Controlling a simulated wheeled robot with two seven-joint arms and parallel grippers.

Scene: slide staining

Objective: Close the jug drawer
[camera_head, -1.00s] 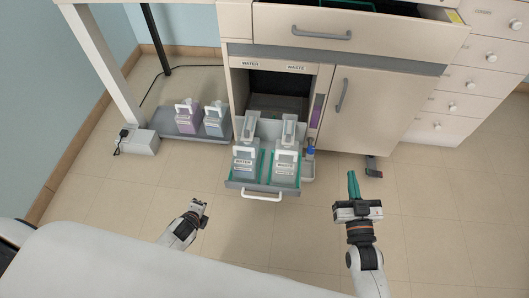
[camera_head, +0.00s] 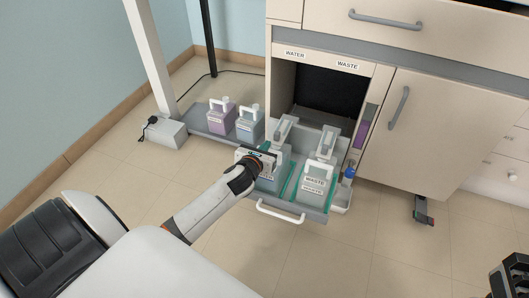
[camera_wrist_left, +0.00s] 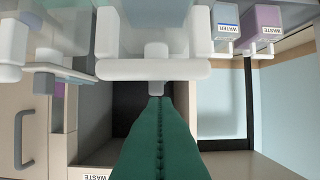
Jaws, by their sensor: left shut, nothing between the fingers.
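The jug drawer (camera_head: 312,214) is pulled out of the cabinet below the WATER and WASTE labels, with its white bar handle (camera_head: 280,212) at the front. In it stand a waste jug (camera_head: 317,180) on the right and a water jug (camera_head: 267,184) on the left, partly hidden by my left gripper (camera_head: 272,152). That gripper is over the water jug's side of the drawer, with its green fingers (camera_wrist_left: 157,120) shut and empty. In the left wrist view they point at a white jug handle (camera_wrist_left: 153,69); I cannot tell if they touch. My right gripper (camera_head: 516,266) shows only partly at the right edge.
A purple waste jug (camera_head: 221,115) and a water jug (camera_head: 250,125) stand on a low grey shelf left of the cabinet. The dark drawer bay (camera_head: 325,98) is open. A cabinet door (camera_head: 430,125) with a grey handle is at right. Floor before the drawer is clear.

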